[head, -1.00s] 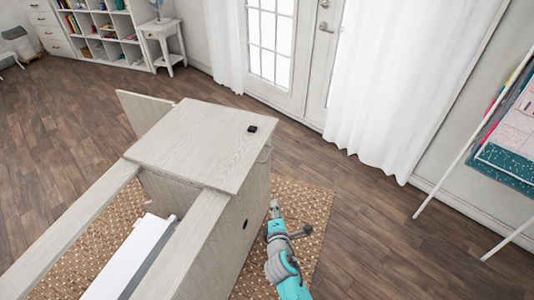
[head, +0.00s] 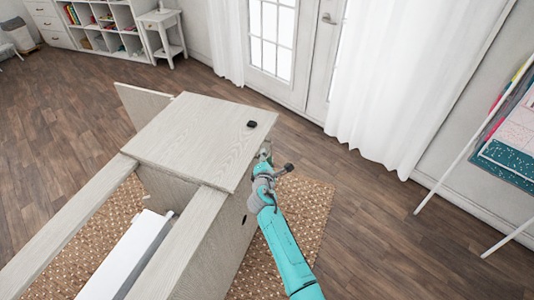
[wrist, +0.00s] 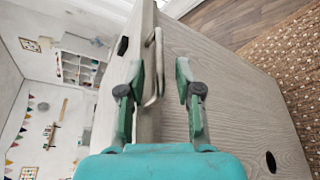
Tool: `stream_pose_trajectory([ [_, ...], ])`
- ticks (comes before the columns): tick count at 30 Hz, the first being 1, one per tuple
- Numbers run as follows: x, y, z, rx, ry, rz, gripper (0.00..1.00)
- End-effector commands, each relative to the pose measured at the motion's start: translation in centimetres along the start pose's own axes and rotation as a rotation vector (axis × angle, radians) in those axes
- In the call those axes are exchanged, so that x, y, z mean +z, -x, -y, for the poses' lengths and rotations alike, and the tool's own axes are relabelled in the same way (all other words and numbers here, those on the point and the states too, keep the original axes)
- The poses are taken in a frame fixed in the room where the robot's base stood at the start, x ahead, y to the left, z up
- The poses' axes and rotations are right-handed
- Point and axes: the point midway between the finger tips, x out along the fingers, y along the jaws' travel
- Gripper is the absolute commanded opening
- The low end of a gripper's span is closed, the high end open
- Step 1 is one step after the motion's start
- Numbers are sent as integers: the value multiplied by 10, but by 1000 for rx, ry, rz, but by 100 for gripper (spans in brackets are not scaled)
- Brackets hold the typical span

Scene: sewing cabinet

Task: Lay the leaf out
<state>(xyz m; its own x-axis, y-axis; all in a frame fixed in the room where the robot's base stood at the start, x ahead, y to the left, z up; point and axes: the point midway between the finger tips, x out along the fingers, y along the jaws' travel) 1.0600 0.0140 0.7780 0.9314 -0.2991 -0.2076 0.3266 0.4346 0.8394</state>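The leaf (head: 205,140) is a pale wood-grain board that lies flat on top of the sewing cabinet (head: 205,250). A metal bar pull (wrist: 157,65) stands out at the board's edge in the wrist view. My gripper (head: 264,153) is at the right edge of the leaf in the head view. In the wrist view my gripper (wrist: 158,75) is open, with the pull and the board's edge (wrist: 147,110) between its spread fingers. I cannot see either finger pressing on the pull. The pull is hidden by my gripper in the head view.
A small black object (head: 252,124) lies on the leaf near its right corner. A white machine (head: 135,255) sits in the open cabinet. A door panel (head: 143,103) sticks out at the far left. The woven rug (head: 305,205) and floor to the right are clear.

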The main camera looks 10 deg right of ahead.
Motion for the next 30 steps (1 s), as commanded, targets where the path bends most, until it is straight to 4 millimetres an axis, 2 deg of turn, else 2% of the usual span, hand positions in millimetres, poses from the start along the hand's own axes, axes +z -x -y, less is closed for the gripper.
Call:
stream_pose_trajectory([
  [3, 0, -15, 0, -1, 0, 1, 34],
  [7, 0, -24, 0, -1, 0, 0, 34],
  [18, 0, -29, 0, 0, -1, 0, 34],
  [19, 0, -29, 0, 0, -1, 0, 32],
  [23, 0, -29, 0, 0, -1, 0, 0],
  [30, 0, -29, 0, 0, -1, 0, 0],
])
